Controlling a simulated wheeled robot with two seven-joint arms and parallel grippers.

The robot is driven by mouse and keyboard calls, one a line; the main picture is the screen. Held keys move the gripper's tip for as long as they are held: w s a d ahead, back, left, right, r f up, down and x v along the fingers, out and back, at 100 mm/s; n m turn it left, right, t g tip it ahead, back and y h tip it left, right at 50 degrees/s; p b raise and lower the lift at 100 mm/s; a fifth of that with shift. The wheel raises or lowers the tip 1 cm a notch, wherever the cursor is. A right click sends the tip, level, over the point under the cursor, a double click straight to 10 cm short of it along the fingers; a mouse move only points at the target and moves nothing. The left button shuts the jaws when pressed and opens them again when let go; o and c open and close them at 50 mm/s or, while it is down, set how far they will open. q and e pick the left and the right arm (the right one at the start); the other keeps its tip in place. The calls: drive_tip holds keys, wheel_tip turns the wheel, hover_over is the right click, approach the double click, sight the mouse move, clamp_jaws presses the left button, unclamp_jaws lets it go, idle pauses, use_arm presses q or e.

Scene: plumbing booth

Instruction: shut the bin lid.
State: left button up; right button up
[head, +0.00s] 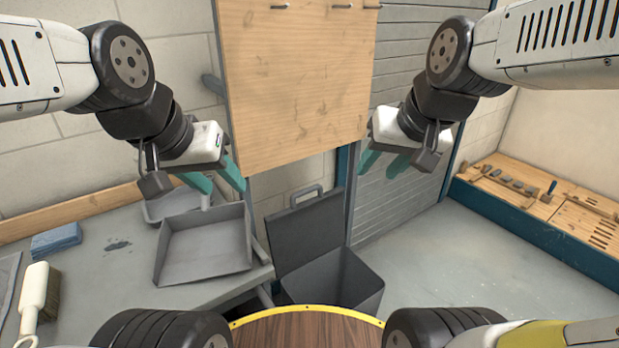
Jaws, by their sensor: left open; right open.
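The dark grey bin (345,283) stands on the floor beyond the round wooden top, just right of the workbench. Its lid (306,233) is raised and tilted back, with a handle loop (306,194) at its upper edge. The bin's opening faces up, and its lower front is hidden by the wooden top. My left gripper (222,184) has teal fingers, is open and empty, and hangs above the tray on the bench, left of the lid. My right gripper (386,170) is open and empty, above and to the right of the lid, apart from it.
A wooden board (295,80) hangs in front, above the lid and between my grippers. Open floor (470,260) lies right of the bin, before a tool shelf (540,195).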

drive_tip(key=w+a+f+m, duration=0.2)
drive_tip(key=w+a+f, duration=0.1)
drive_tip(key=w, duration=0.9)
drive_tip(key=m+t+y, duration=0.2)
drive_tip(key=m+y, duration=0.1)
drive_tip(key=m, duration=0.6)
hover_over(308, 191)
drive_tip(key=s+d, duration=0.3)
drive_tip(key=s, duration=0.2)
wheel_tip(308, 191, down, 25)
drive_tip(key=x, duration=0.7)
drive_tip(key=shift+s+d+f, duration=0.1)
drive_tip(key=shift+s+f, duration=0.1)
drive_tip(key=shift+c, duration=0.2)
clamp_jaws()
